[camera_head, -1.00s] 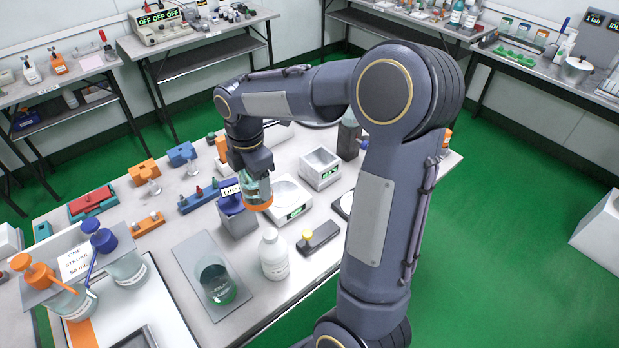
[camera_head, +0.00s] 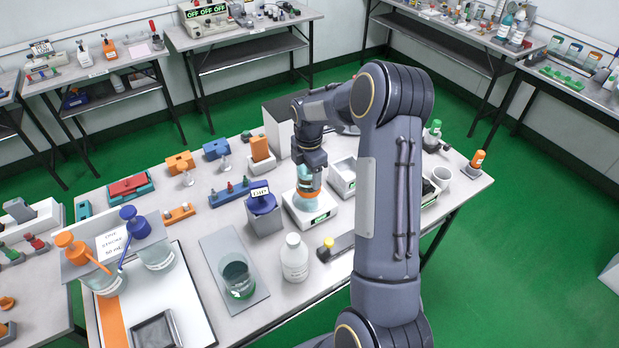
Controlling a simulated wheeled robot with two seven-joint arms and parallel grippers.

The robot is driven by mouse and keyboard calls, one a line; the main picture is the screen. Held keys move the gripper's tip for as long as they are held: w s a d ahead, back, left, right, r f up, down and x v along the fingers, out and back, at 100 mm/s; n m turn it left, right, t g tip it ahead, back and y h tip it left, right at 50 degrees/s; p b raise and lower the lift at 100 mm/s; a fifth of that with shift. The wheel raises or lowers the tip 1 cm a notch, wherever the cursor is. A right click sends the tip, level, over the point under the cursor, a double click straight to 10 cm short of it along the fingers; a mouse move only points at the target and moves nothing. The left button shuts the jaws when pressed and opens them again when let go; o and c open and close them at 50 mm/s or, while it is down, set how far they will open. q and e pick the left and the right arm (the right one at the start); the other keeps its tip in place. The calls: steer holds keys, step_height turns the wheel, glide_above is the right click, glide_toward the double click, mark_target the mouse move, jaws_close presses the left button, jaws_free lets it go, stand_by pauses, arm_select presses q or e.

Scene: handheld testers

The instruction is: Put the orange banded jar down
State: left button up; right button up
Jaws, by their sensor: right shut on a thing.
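My right gripper (camera_head: 310,168) points down at the middle of the table and is shut on the orange banded jar (camera_head: 307,184). The jar is glassy and teal with an orange band low on it, and it looks upright. It is over the pan of a white scale (camera_head: 318,220) with a green display. Its bottom is at or just above the pan; I cannot tell whether it touches. The fingers hide the jar's top. My left gripper is not in view.
A grey block with a blue-topped "DIP" sign (camera_head: 264,218) stands just left of the scale. A white bottle (camera_head: 294,262) stands in front, beside a beaker (camera_head: 238,280) on a grey plate. An open white box (camera_head: 342,178) is close on the right.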

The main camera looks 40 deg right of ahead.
mark_target(309, 181)
steer(key=shift+w+d+f, duration=0.1)
steer(key=shift+d+f, duration=0.15)
steer(key=shift+f, duration=0.05)
step_height(309, 181, down, 2)
steer(key=shift+f+p, duration=0.1)
steer(key=shift+p, duration=0.55)
steer(key=shift+f, duration=0.45)
steer(key=shift+f, duration=0.1)
steer(key=o, duration=1.4)
